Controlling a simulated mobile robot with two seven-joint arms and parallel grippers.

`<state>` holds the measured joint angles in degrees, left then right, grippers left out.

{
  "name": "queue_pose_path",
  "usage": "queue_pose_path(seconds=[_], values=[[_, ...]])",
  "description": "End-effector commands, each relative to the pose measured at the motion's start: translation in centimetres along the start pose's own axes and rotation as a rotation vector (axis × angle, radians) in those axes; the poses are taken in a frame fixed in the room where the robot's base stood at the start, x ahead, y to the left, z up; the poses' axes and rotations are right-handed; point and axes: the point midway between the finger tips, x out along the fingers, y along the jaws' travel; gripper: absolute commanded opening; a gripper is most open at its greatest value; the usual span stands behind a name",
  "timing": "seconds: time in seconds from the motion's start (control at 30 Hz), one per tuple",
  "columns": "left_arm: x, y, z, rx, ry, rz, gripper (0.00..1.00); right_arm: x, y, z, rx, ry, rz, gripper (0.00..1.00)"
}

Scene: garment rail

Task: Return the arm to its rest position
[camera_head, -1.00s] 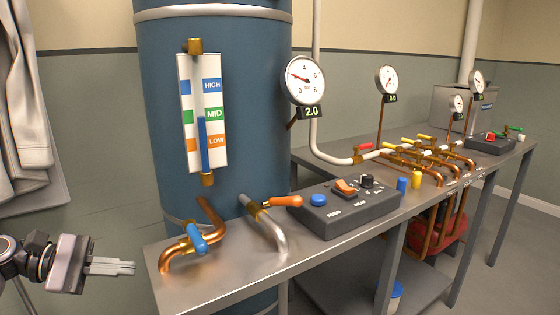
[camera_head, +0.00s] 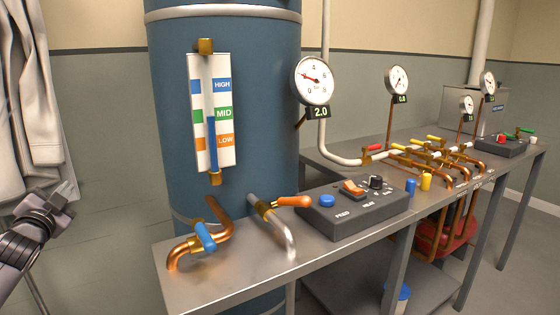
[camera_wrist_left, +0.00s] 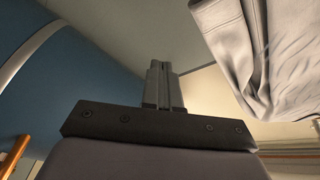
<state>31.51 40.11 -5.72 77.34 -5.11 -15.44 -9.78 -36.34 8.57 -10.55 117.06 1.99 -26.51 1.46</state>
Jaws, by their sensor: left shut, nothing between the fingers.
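My left arm comes in at the lower left of the head view. Its gripper (camera_head: 64,192) points up and away, close to the hanging pale garment (camera_head: 22,110) in that view. In the left wrist view the two fingers (camera_wrist_left: 158,68) are together with nothing between them. The garment also shows at the upper right of the left wrist view (camera_wrist_left: 235,45), apart from the fingers. My right gripper is not in view.
A blue tank (camera_head: 265,100) with a level gauge (camera_head: 211,115) stands behind a metal bench (camera_head: 235,262). The bench carries copper pipes, valves, dials and a control box (camera_head: 355,215). Free room lies between my left gripper and the bench.

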Motion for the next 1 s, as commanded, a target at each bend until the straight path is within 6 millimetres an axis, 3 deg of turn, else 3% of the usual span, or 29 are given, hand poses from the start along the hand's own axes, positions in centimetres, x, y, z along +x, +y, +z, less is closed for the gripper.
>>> queue_pose_path(seconds=[0.13, 0.37, 0.57, 0.7, 0.83, 1.0], values=[[-0.4, 1.7, 3.3, -0.307, -0.187, 0.059, 0.00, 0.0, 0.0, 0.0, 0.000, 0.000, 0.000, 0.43], [-6.0, 13.9, 3.9, -0.342, -0.211, 0.248, 0.00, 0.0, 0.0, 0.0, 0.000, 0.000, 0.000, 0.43], [-14.2, 24.2, 4.0, -0.401, -0.242, 0.425, 0.00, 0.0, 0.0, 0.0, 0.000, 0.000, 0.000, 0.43], [-21.4, 30.1, 3.6, -0.466, -0.277, 0.542, 0.00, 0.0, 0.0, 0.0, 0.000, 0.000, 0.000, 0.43], [-28.3, 34.0, 2.9, -0.538, -0.321, 0.633, 0.00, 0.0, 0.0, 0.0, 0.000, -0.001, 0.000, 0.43], [-36.4, 36.8, 1.7, -0.635, -0.389, 0.719, 0.00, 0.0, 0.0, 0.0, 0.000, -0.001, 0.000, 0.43]])
